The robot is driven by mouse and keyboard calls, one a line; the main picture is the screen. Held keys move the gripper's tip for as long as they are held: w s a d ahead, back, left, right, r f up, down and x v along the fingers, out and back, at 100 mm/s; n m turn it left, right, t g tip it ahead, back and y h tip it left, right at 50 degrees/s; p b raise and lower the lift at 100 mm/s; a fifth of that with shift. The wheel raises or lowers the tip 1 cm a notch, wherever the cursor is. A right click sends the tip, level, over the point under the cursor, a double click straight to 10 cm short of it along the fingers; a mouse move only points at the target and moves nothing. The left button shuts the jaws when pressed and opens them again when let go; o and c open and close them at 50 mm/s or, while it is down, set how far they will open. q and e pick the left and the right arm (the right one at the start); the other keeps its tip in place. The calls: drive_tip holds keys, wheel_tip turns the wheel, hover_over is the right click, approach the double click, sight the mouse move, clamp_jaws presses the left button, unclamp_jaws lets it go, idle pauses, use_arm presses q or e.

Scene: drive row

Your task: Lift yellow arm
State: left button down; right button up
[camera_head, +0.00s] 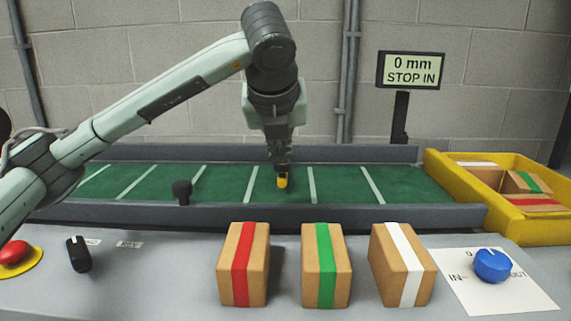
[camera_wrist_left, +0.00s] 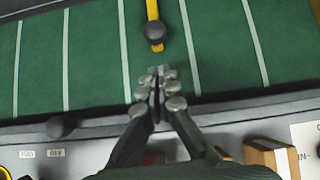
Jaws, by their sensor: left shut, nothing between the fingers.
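The yellow arm shows in the left wrist view as a yellow bar (camera_wrist_left: 152,10) with a dark round knob at its near end, over the green belt. In the head view only a small yellow piece (camera_head: 282,182) of it shows, just below my left gripper (camera_head: 282,167), which hides the rest. My left gripper is shut and empty, pointing down over the belt. In the left wrist view its closed fingertips (camera_wrist_left: 160,76) are a little on the near side of the knob, with a gap between them in the picture. My right gripper is not in view.
Red-, green- and white-striped boxes (camera_head: 243,264) stand along the near ledge. A blue dial (camera_head: 492,265) is at right, a black switch (camera_head: 78,254) and red button (camera_head: 15,252) at left. A yellow crate (camera_head: 520,231) holds boxes. The display (camera_head: 411,70) reads "0 mm STOP IN".

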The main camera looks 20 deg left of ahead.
sight(284, 181)
use_arm(q)
drive_tip(key=shift+s+r, duration=0.1)
idle(0.3)
drive_tip(key=x, duration=0.9)
drive_tip(key=shift+p, duration=0.35)
drive_tip(key=shift+w+f, duration=0.35)
drive_tip(key=shift+f, duration=0.05)
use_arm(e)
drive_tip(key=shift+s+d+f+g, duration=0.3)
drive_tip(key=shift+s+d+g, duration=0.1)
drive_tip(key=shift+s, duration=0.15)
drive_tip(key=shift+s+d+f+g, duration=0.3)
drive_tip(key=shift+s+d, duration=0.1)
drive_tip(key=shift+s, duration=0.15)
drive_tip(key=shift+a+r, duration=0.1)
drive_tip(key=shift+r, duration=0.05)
